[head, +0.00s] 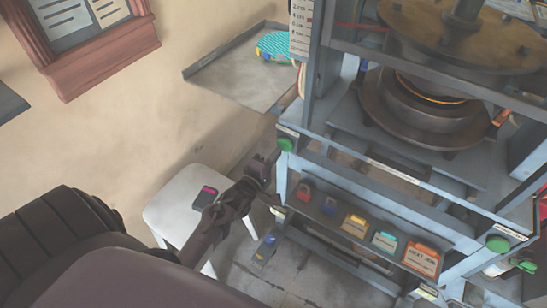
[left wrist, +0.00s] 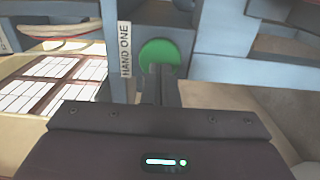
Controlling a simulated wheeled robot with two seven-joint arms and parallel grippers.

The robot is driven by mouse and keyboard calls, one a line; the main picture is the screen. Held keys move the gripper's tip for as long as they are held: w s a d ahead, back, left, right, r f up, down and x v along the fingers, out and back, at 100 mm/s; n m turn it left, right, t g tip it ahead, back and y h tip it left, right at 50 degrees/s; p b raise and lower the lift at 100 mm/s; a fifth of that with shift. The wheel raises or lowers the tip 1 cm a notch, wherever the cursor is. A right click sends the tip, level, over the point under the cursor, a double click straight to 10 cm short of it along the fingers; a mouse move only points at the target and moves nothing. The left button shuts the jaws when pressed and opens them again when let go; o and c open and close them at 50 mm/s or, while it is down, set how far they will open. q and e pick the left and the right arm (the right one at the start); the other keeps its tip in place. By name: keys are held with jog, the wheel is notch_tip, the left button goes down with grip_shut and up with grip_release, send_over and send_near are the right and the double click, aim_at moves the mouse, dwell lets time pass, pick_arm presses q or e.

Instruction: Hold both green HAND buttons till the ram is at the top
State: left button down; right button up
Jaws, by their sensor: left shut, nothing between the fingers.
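One green HAND button (head: 286,144) is on the left post of the press; in the left wrist view this round button (left wrist: 158,50) sits beside a label reading HAND ONE (left wrist: 125,49). My left gripper (head: 270,160) is shut and empty, its fingertips (left wrist: 161,72) right in front of the button and overlapping its lower part. Whether they touch it is unclear. The other green HAND button (head: 498,244) is at the right front corner, with no gripper seen on it. The ram's round plate (head: 455,38) hangs above the lower round die (head: 420,112), with a gap between. My right gripper is not seen.

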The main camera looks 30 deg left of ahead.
pick_arm(q)
jog(key=shift+w, duration=1)
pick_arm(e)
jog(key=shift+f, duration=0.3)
pick_arm(q)
jog(key=shift+s, duration=0.25)
pick_arm(e)
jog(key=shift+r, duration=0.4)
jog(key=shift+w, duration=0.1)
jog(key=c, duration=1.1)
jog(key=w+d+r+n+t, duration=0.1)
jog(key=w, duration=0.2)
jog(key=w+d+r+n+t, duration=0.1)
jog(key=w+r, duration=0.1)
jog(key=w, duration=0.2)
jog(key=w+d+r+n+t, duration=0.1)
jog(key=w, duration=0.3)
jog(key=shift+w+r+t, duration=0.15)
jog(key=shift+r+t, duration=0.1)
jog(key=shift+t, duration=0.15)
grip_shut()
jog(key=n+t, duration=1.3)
send_near(497, 247)
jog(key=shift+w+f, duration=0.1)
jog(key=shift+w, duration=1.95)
